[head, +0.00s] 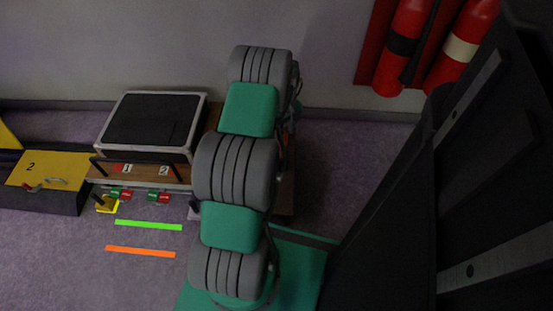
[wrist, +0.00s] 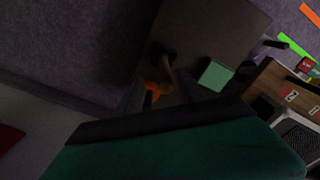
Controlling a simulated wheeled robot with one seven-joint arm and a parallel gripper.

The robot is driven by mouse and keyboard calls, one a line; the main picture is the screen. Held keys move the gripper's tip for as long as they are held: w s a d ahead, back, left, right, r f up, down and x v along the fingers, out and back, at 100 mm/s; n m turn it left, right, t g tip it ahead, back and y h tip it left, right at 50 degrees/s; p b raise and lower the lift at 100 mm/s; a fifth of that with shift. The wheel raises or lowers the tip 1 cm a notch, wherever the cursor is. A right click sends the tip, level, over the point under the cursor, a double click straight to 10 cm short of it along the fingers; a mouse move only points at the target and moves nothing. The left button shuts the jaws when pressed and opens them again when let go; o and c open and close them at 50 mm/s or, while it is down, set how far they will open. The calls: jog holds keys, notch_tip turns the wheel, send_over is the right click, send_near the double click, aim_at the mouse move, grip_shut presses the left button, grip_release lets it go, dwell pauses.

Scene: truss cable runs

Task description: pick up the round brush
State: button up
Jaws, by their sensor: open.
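I cannot make out the round brush for certain in either view. In the wrist view a small brown object (wrist: 165,63) and an orange piece (wrist: 153,88) lie on a dark brown surface (wrist: 210,38); the picture is too dark to tell whether either is the brush. My gripper (wrist: 195,88) shows at the bottom of the wrist view as a dark bar with two short dark fingers spread apart. I see nothing held between them. In the head view my grey and green arm hides its own end and part of the bench behind it.
A wooden bench (head: 178,178) carries a black-topped box (head: 150,122) and labels 1 and 2. A yellow panel (head: 50,170) stands at the left. Green (head: 148,225) and orange (head: 140,251) strips lie on the purple floor. Red cylinders (head: 403,50) hang on the back wall.

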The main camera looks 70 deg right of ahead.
jog(key=f+b, duration=0.1)
jog(key=f, duration=0.1)
jog(key=f+b, duration=0.1)
jog(key=f, duration=0.2)
jog(key=w+f+b, duration=0.1)
jog(key=f, duration=0.2)
jog(key=shift+b, duration=0.4)
grip_shut()
